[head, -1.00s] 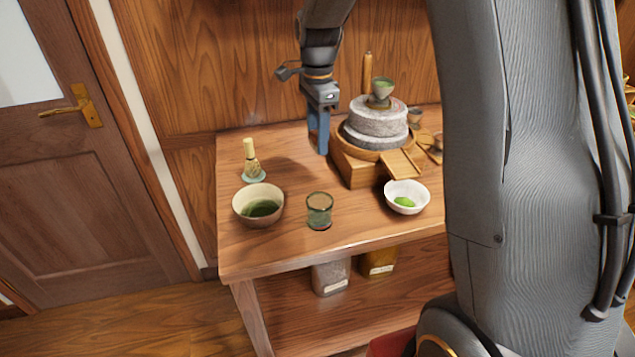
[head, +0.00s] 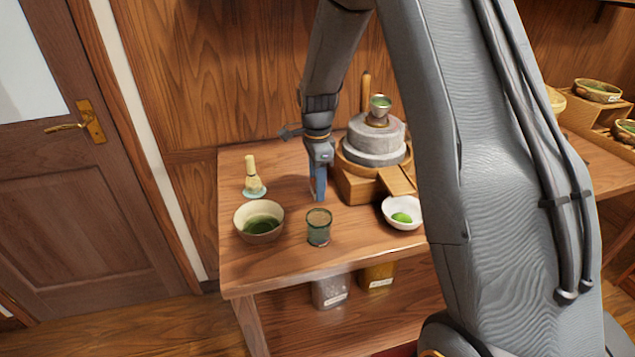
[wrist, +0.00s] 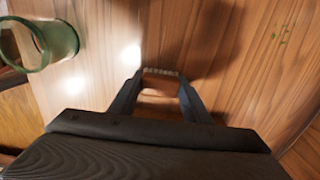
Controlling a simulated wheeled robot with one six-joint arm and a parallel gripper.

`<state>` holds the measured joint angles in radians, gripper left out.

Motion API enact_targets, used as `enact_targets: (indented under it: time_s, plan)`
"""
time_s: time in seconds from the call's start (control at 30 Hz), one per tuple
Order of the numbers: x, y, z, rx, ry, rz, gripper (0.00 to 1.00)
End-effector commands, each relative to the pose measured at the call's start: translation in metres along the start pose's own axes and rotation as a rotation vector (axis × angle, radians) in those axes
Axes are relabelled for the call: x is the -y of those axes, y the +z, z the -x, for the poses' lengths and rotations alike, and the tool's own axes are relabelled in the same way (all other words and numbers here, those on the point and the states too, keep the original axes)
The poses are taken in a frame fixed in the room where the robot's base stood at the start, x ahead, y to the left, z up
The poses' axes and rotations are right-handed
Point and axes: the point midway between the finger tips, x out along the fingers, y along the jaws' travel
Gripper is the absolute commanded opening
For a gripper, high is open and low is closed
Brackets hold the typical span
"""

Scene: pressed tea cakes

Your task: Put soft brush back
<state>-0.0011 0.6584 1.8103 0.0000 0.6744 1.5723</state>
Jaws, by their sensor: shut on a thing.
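My gripper (head: 319,190) points down at the table between the stone mill and the green glass cup. In the wrist view its two fingers (wrist: 160,85) are shut on a small brown piece with a pale, bristle-like edge, which looks like the soft brush (wrist: 160,73). The brush is mostly hidden by the fingers in the head view. The fingertips are low over the tabletop; I cannot tell whether the brush touches it.
The table (head: 290,268) holds a stone mill (head: 374,140) on a wooden base, a green glass cup (head: 318,227), a tea bowl (head: 259,218), a bamboo whisk (head: 252,177) and a white bowl (head: 401,211).

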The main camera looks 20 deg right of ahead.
Motion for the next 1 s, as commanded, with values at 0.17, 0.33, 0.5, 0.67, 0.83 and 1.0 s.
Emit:
enact_targets:
  time_s: [0.17, 0.33, 0.5, 0.67, 0.83, 1.0]
  plan:
    - [0.001, 0.000, 0.001, 0.000, -0.002, 0.000, 0.25]
    - [0.001, 0.000, -0.002, 0.000, -0.001, 0.000, 0.46]
    - [0.000, 0.000, -0.002, 0.000, -0.001, 0.000, 0.62]
    - [0.001, 0.000, -0.002, 0.000, -0.001, 0.000, 0.62]
    - [0.002, 0.000, 0.005, 0.000, -0.004, 0.000, 0.62]
    - [0.002, 0.000, 0.029, 0.000, -0.007, 0.000, 0.62]
